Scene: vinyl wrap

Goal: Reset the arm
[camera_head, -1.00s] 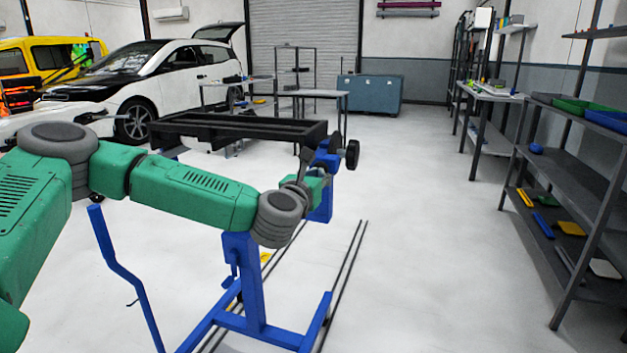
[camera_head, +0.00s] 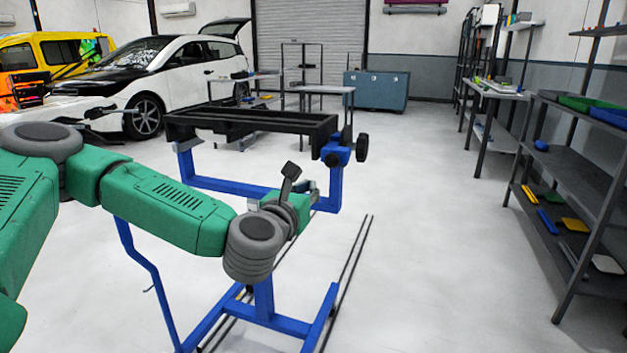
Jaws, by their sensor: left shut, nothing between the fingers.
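My left arm comes in from the left, green with grey joints. It reaches across the front of a blue stand (camera_head: 228,187) with a black frame (camera_head: 245,121) on top. My left gripper (camera_head: 290,172) is small and dark at the arm's far end, just past the grey wrist joint. It is shut and holds nothing. It stands in front of the blue stand, below the black frame; I cannot tell how near it is to the stand. Part of the gripper is hidden by the wrist. My right gripper is out of view.
A shelf rack (camera_head: 575,175) with trays and tools stands at the right. A white car (camera_head: 185,75) and a yellow van (camera_head: 62,52) are at the back left. A blue cabinet (camera_head: 376,91) stands at the back. The floor (camera_head: 430,250) at centre right is clear.

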